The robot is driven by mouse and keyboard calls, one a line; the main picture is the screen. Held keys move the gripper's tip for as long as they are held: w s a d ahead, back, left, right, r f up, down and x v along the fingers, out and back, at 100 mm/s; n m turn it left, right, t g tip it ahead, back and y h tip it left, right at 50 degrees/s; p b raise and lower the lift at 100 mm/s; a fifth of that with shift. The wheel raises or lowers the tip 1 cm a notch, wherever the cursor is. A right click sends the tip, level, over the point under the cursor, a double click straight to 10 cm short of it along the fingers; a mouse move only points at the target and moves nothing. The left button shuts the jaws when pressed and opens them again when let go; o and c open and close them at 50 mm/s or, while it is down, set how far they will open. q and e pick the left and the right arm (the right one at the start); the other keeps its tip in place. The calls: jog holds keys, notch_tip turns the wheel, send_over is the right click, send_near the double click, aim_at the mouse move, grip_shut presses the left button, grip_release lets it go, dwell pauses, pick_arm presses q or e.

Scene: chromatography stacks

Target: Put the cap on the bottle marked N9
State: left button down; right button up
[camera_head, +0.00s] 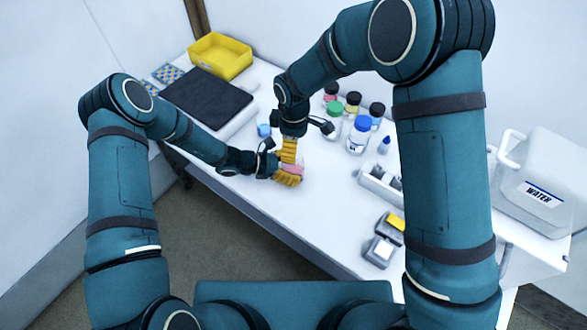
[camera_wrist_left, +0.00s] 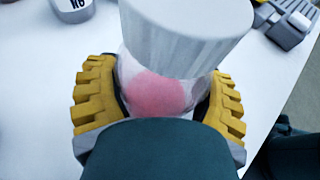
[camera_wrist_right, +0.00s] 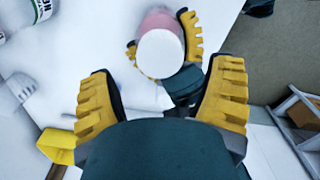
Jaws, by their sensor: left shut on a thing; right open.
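A clear bottle with pink contents (camera_wrist_left: 158,92) is held between the yellow fingers of my left gripper (camera_head: 287,178), above the table. A white ribbed cap (camera_wrist_left: 187,30) sits over its mouth; its round top (camera_wrist_right: 160,54) faces the right wrist camera. I cannot tell whether it is screwed down. The pink bottle also shows in the head view (camera_head: 294,169), its top largely hidden by my right gripper (camera_head: 289,150). My right gripper is open, pointing down just above the cap, its fingers apart from it in the right wrist view (camera_wrist_right: 165,78). No marking on the held bottle is readable.
Several bottles stand behind, including a blue-capped one (camera_head: 360,134) and a green-capped one (camera_head: 334,119). A dark pad (camera_head: 207,97) and yellow bin (camera_head: 220,55) are at back left. A white rack (camera_head: 380,190) and water container (camera_head: 545,185) are right.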

aim_at(293, 166)
jog(key=shift+f, duration=2.25)
jog(key=c, duration=1.3)
jog(key=m, duration=0.8)
jog(key=o, duration=1.3)
